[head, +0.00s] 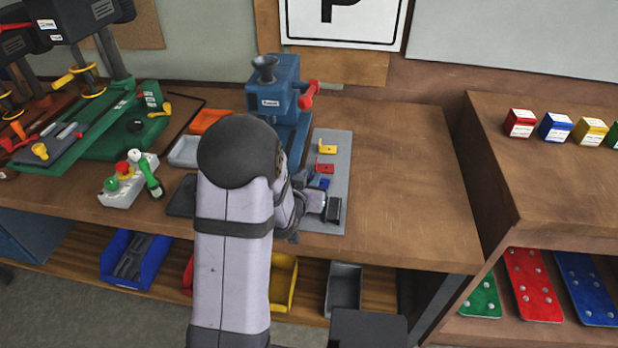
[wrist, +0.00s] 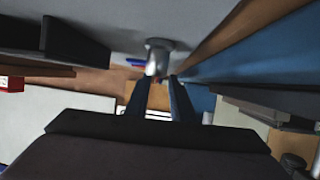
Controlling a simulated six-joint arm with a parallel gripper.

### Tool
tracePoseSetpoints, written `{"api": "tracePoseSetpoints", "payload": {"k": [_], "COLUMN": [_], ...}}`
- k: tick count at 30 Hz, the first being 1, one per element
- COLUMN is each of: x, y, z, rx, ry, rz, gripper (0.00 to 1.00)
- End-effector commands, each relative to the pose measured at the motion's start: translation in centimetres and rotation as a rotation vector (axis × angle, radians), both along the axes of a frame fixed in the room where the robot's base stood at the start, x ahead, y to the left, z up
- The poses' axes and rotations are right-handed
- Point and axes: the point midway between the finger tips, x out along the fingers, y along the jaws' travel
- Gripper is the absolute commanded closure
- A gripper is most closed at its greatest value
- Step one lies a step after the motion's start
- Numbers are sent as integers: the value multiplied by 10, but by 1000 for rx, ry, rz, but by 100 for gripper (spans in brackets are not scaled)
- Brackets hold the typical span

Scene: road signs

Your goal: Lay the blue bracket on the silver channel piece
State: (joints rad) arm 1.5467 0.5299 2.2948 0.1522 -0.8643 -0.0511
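My gripper (head: 331,208) is low over the right front part of a grey plate (head: 341,165), pointing right in the head view. In the wrist view its two dark fingers (wrist: 162,80) are apart, with a gap between them. A short silver piece with a wide foot (wrist: 158,52) stands on the plate just beyond the fingertips; I cannot tell whether they touch it or whether it is the channel piece. The small blue bracket (head: 320,182) lies behind my gripper, partly hidden. A blue bit beside the silver piece (wrist: 135,62) may be the bracket.
Red (head: 325,168) and yellow (head: 327,147) brackets lie farther back on the plate. A blue press with a red handle (head: 273,92) stands behind my arm. An orange tray (head: 206,120) and a control box (head: 128,182) are left. The bench right of the plate (head: 405,180) is clear.

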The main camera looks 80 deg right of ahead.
Motion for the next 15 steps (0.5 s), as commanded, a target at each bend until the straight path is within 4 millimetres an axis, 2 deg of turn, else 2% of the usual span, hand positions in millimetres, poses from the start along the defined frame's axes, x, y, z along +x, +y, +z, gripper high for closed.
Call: {"api": "tracePoseSetpoints", "payload": {"k": [5,15], "x": [1,3], "y": [4,39], "z": [2,15], "rx": [-1,-3], "ry": [0,-1], "rz": [0,0], "gripper": [78,78]}}
